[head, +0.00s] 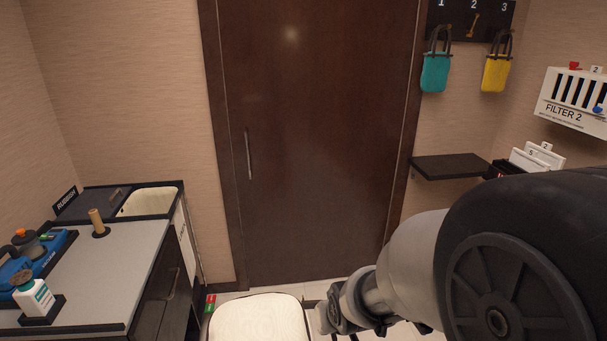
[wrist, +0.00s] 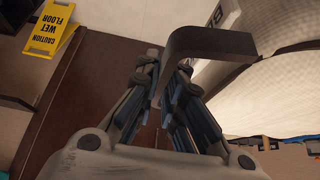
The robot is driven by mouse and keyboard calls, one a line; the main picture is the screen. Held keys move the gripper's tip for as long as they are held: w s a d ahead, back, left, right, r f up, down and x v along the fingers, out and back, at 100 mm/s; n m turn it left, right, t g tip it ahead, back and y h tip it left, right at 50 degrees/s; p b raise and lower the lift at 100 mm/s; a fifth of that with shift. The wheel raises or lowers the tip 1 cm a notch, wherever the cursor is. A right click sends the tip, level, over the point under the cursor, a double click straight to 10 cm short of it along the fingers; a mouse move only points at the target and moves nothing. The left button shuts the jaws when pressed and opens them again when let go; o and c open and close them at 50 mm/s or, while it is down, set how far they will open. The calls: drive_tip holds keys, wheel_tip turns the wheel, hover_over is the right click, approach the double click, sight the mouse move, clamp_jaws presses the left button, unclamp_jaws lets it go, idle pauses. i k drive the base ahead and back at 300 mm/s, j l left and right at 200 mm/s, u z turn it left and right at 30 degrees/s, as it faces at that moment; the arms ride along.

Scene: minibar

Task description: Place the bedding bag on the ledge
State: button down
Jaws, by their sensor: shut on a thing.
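My gripper (wrist: 172,90) is shut on a dark, bent strap-like handle (wrist: 212,42) in the wrist view. A large pale, rounded body, which looks like the bedding bag (wrist: 285,90), fills the right of that view beside the handle. How the two join is not fully clear. In the head view a cream, soft-looking top (head: 258,320) shows at the bottom edge, just left of my gripper (head: 325,318); it may be the same bag. A dark wall shelf (head: 448,167), which may be the ledge, is right of the door. My arm hides much of the lower right.
A brown door (head: 310,130) stands ahead. A counter (head: 100,275) with a sink, bottle and blue machine is at left. Teal (head: 435,72) and yellow (head: 496,73) bags hang at upper right. A yellow caution sign (wrist: 54,35) shows in the wrist view.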

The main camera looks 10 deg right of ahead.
sight(457, 166)
drive_tip(key=i+z, duration=0.35)
drive_tip(key=i, duration=0.2)
drive_tip(key=i+j+z, duration=0.1)
drive_tip(key=i+z, duration=0.2)
drive_tip(key=i, duration=0.25)
drive_tip(key=i+j+z, duration=0.35)
drive_tip(key=i, duration=0.15)
drive_tip(key=i+j+z, duration=0.35)
drive_tip(key=i+z, duration=0.15)
drive_tip(key=i+j+z, duration=0.8)
drive_tip(key=j+z, duration=0.15)
drive_tip(key=j, duration=0.25)
drive_tip(key=i+j, duration=0.75)
drive_tip(key=i+z, duration=0.05)
